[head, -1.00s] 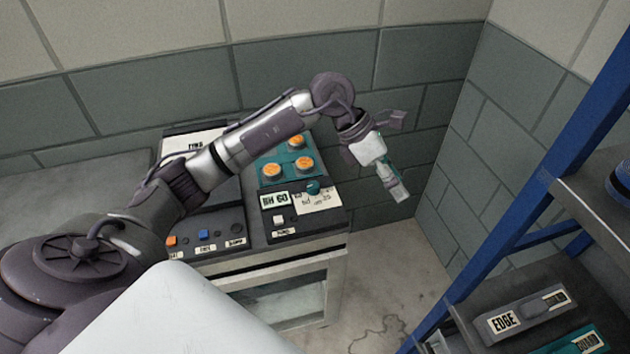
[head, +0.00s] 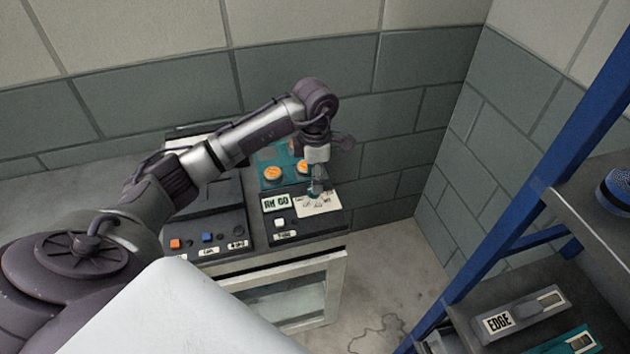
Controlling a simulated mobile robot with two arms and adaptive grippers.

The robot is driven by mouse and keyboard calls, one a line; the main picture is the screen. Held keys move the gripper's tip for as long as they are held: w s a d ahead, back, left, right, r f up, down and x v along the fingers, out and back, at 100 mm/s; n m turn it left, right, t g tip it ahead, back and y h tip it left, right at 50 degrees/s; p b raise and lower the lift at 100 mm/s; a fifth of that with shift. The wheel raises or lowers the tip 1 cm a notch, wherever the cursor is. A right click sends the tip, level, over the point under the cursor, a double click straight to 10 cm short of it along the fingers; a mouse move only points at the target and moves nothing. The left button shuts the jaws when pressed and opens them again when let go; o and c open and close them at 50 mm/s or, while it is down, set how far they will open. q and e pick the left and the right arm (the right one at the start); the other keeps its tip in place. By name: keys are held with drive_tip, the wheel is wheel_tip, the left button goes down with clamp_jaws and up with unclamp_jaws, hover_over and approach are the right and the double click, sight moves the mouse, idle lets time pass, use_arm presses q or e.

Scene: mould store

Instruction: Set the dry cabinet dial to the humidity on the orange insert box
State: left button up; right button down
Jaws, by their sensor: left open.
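The dry cabinet (head: 335,275) stands against the wall, with a glass-fronted door below its dark top. On its panel is a white dial plate (head: 325,205) with small marks too blurred to read. A label or display (head: 276,203) beside it reads about "RH 60". I cannot make out an orange insert box. My right gripper is not in view.
A teal tray (head: 268,184) with orange round pieces lies just behind the dial. Left of it is a dark unit with an orange button (head: 175,244) and a blue button (head: 208,238). A blue-framed shelf (head: 500,235) with labelled boxes stands right.

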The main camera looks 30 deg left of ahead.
use_arm(q)
drive_tip(key=shift+f, duration=1.65)
clamp_jaws()
